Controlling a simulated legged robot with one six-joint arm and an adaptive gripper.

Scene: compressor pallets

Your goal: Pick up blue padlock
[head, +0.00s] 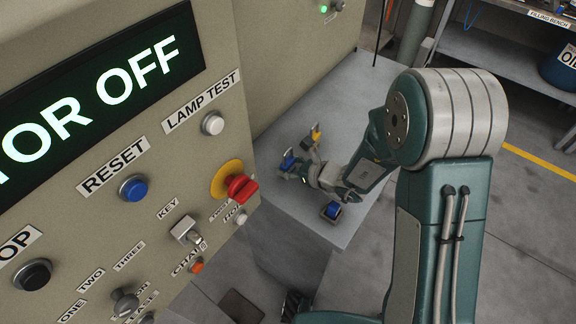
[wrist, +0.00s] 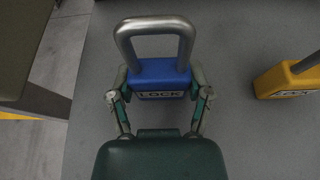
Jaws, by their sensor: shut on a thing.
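The blue padlock (wrist: 160,72) has a thick grey shackle and a label reading LOCK. In the wrist view it sits between the two fingers of my gripper (wrist: 158,88), which is shut on its body from both sides. The shackle points away from my palm. In the head view the blue padlock (head: 288,159) shows small at the end of my gripper (head: 292,168), partly hidden by the fingers, over a grey bench top. I cannot tell whether it touches the bench.
A yellow padlock (wrist: 284,82) stands close on the right in the wrist view, and behind my gripper in the head view (head: 316,134). A small blue object (head: 331,210) lies near the bench's front edge. The control panel (head: 205,60) rises at left.

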